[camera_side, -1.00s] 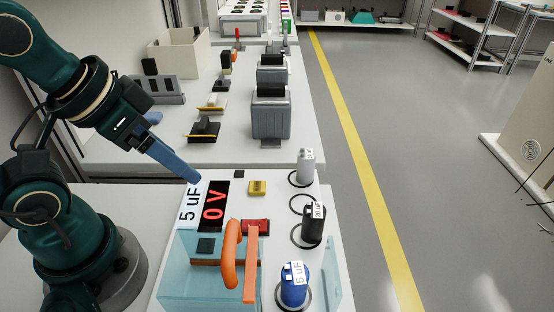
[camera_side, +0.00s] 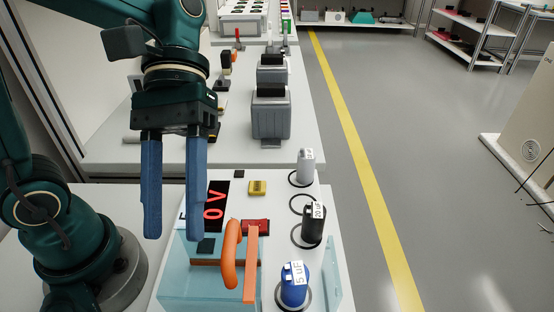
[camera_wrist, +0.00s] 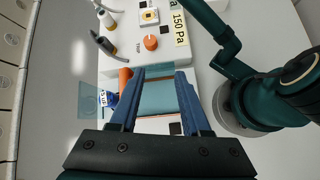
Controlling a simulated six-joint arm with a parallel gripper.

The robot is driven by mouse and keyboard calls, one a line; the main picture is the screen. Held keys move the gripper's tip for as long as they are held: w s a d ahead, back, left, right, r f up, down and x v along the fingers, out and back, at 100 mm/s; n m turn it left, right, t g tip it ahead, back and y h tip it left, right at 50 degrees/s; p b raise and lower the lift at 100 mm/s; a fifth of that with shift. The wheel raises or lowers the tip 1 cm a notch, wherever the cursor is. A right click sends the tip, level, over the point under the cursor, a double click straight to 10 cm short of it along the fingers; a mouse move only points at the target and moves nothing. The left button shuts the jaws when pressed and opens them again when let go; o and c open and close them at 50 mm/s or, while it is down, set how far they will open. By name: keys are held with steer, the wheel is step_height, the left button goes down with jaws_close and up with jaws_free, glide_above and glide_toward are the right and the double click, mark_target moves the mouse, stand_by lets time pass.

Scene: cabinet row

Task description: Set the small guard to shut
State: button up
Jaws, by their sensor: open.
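A small clear bluish panel (camera_side: 332,272), seemingly the small guard, stands out at the right edge of the white bench, beside the blue 5 uF capacitor (camera_side: 294,285). The panel also shows in the wrist view (camera_wrist: 88,98), left of the capacitor. A larger clear teal box (camera_side: 185,285) is at the front left, with a curved orange handle (camera_side: 231,260) and an upright orange bar (camera_side: 250,270) near its right side. My gripper (camera_side: 175,236) is open and empty, fingers pointing down above the box's back left area. In the wrist view my gripper (camera_wrist: 160,74) spans the teal box.
A black 20 uF capacitor (camera_side: 312,225) and a grey one (camera_side: 305,167) stand along the bench's right side, with an empty ring between them.

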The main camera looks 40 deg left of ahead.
mark_target(233, 220)
steer(key=w+n+g+h, duration=0.1)
steer(key=d+g+h, duration=0.1)
steer(key=g, duration=0.1)
steer(key=w+d+n+g+h, duration=0.1)
steer(key=shift+w+d+r+n, duration=0.25)
steer(key=shift+w+n, duration=0.05)
steer(key=w+f+n+g+h, duration=0.2)
steer(key=f, duration=0.1)
steer(key=shift+d+h, duration=0.35)
steer(key=shift+h, duration=0.05)
steer(key=shift+f+g, duration=0.3)
steer(key=shift+x, duration=2.6)
steer(key=shift+f, duration=0.1)
jaws_close()
